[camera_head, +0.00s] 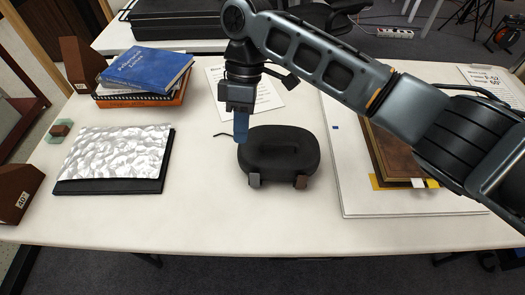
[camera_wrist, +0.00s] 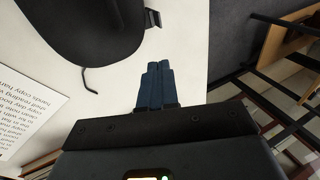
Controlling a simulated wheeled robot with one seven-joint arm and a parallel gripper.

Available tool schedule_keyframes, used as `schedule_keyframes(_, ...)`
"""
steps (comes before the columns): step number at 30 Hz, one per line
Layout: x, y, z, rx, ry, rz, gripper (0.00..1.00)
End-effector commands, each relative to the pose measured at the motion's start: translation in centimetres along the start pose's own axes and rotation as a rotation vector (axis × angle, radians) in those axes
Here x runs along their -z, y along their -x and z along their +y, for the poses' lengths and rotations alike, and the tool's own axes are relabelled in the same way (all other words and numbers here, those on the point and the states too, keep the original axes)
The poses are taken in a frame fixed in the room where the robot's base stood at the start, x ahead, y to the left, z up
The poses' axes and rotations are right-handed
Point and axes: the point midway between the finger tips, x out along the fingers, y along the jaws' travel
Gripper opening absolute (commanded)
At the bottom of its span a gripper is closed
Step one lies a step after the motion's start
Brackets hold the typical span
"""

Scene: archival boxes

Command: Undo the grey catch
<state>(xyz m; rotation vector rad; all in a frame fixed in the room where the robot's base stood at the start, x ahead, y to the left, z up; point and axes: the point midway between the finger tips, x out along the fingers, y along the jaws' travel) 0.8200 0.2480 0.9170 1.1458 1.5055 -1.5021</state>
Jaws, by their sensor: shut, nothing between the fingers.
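A black rounded case (camera_head: 278,150) lies on the white table, and its edge shows in the wrist view (camera_wrist: 85,25). Two catches sit on its front side. The grey catch (camera_head: 254,180) is at the left and a brownish catch (camera_head: 301,182) is at the right. One catch (camera_wrist: 152,18) shows at the case's edge in the wrist view. My gripper (camera_head: 241,137) points down at the case's back left edge, behind the grey catch and apart from it. Its blue fingers (camera_wrist: 158,68) are shut together and empty. Whether the catch is fastened is too small to tell.
A thin black strap (camera_head: 223,134) sticks out left of the case. A printed sheet (camera_head: 262,98) lies behind it. A crinkled white sheet on a black board (camera_head: 115,155) is at left. A brown book (camera_head: 400,150) lies on a white board at right. The front table strip is clear.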

Motion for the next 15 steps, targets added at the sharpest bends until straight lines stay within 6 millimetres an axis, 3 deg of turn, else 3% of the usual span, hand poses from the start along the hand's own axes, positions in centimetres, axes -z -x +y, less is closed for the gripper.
schedule_keyframes(6,-1.7,2.3,0.6,0.008,-0.006,-0.071,0.00)
schedule_keyframes(15,-1.9,2.5,0.6,0.010,-0.007,-0.076,0.00)
